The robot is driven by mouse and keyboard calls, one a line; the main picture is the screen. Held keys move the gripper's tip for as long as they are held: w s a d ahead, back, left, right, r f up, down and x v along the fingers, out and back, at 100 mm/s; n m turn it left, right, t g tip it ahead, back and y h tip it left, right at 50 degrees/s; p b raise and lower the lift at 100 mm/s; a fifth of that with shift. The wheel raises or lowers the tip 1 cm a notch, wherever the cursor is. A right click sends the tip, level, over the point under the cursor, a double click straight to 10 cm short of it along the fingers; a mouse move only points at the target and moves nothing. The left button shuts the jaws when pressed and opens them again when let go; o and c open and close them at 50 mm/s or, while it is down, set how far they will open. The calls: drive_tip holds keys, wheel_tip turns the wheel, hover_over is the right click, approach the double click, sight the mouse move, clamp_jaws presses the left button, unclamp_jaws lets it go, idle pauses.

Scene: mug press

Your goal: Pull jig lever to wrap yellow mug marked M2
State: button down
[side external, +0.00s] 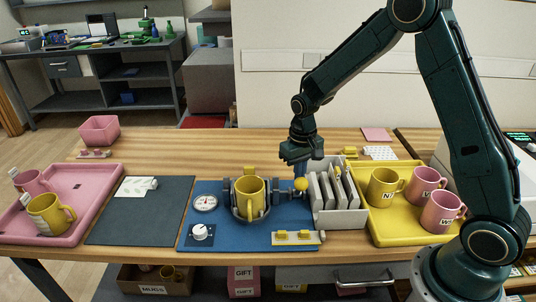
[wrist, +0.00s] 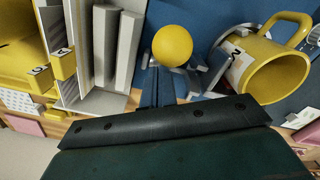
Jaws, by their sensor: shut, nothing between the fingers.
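My gripper (side external: 299,171) is shut and empty, pointing down just above or behind the knob. I cannot tell whether it touches the knob.
A grey rack of upright plates (side external: 345,215) stands close right of the knob. Beyond it, a yellow tray (side external: 405,238) holds several mugs. A pink tray (side external: 85,220) with two mugs and a dark mat (side external: 125,225) lie left. A gauge (side external: 205,203) and dial (side external: 200,232) are by the jig.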

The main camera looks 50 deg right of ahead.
wheel_tip(320, 180, up, 7)
drive_tip(key=shift+w+d+f, duration=0.15)
drive_tip(key=shift+w+d, duration=0.25)
drive_tip(key=shift+w, duration=0.05)
idle(0.6)
drive_tip(key=s+a+r+n+t, duration=0.1)
drive_tip(key=s+a+r+t, duration=0.15)
drive_tip(key=s+r, duration=0.85)
drive_tip(key=s+a+r+n+t, duration=0.1)
drive_tip(key=s+r, duration=0.1)
drive_tip(key=s, duration=0.5)
drive_tip(key=s+a+r+n+t, duration=0.1)
drive_tip(key=s+a+r+t, duration=0.1)
drive_tip(key=s, duration=0.5)
drive_tip(key=shift+s+r, duration=0.35)
drive_tip(key=shift+s, duration=0.05)
